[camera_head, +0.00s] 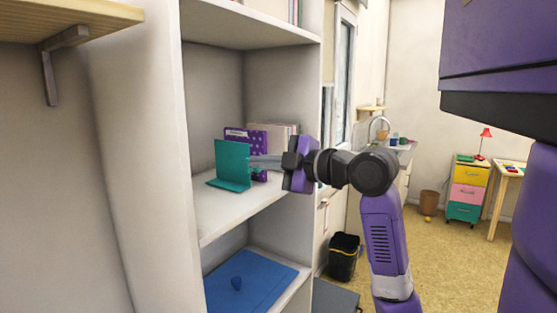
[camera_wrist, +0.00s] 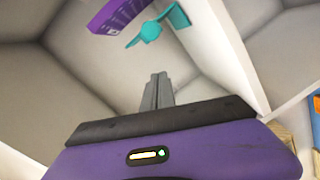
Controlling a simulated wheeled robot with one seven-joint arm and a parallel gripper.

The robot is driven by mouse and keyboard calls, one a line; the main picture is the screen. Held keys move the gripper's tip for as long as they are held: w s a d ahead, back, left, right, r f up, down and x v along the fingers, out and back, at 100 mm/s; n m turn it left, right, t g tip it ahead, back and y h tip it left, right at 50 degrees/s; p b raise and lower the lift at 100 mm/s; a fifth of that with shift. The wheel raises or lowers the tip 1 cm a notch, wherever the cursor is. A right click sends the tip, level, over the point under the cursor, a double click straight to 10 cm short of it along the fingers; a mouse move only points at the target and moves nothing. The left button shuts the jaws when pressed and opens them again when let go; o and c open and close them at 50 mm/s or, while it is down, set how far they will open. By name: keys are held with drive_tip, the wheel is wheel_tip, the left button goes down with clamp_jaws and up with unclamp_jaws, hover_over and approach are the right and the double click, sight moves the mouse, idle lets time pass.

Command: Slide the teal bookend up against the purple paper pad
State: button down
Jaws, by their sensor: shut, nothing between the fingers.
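The teal bookend (camera_head: 232,158) stands upright on the middle shelf, its flat foot toward the shelf's front left. It also shows near the top of the wrist view (camera_wrist: 177,17). The purple paper pad (camera_head: 259,140), dotted with white, stands behind it, partly hidden by it. The pad also shows at the top of the wrist view (camera_wrist: 118,14), with a narrow gap to the bookend. My gripper (camera_head: 254,162) reaches in from the right, its fingertips close to the bookend's right side. In the wrist view the fingers (camera_wrist: 158,78) are together and empty, apart from the bookend.
Pale books or cards (camera_head: 281,137) stand right of the pad. The shelf board (camera_head: 215,215) is bare at the front left. The shelf unit's side wall (camera_head: 313,100) rises on the right. A blue mat (camera_head: 255,285) lies on the shelf below.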

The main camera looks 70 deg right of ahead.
drive_tip(key=w+d, duration=0.1)
drive_tip(key=d+f, duration=0.1)
drive_tip(key=shift+w+d+f+p, duration=0.1)
drive_tip(key=shift+w+d+p, duration=0.25)
drive_tip(key=shift+w+p, duration=0.05)
drive_tip(key=shift+d+f, duration=0.4)
drive_tip(key=shift+d, duration=0.3)
